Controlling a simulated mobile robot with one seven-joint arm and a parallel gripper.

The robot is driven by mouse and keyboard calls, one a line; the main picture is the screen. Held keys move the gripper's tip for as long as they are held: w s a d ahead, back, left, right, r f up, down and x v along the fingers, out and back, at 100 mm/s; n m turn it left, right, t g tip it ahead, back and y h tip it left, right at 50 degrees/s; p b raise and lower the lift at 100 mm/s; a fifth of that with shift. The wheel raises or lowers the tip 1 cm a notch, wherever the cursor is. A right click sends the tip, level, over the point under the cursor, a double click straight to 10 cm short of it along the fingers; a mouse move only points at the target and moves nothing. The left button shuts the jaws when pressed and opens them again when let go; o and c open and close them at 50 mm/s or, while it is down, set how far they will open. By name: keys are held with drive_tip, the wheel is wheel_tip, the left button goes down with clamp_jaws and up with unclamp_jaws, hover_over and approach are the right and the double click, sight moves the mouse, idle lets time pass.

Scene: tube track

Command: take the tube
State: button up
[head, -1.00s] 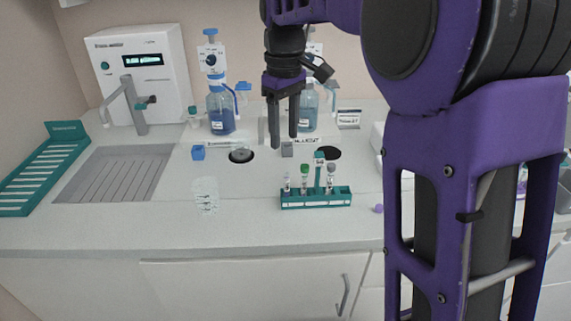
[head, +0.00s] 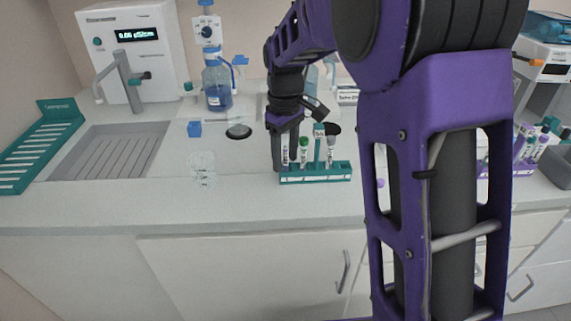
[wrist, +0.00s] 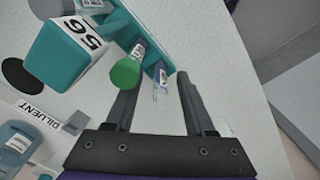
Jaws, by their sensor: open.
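A teal rack (head: 315,174) stands on the counter, holding several tubes. A green-capped tube (head: 303,150) is in it; its cap also shows in the wrist view (wrist: 127,72). A grey-topped tube (head: 331,150) stands further right. A teal tag post (head: 318,143) rises between these two; its numbered head (wrist: 72,52) looms at upper left in the wrist view. My gripper (head: 284,160) is open and low at the rack's left end. In the wrist view, a slim tube with a pale and purple body (wrist: 160,82) shows between the fingertips, partly hidden. I cannot tell whether the fingers touch it.
A second rack of tubes (head: 530,150) stands at the right, partly behind my arm. A blue block (head: 194,129), a dark round opening (head: 239,131) and a stack of clear dishes (head: 202,170) lie to the left. The counter's front edge is close before the rack.

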clamp_jaws()
idle(0.4)
wheel_tip(320, 180, up, 10)
drive_tip(key=shift+p, duration=1)
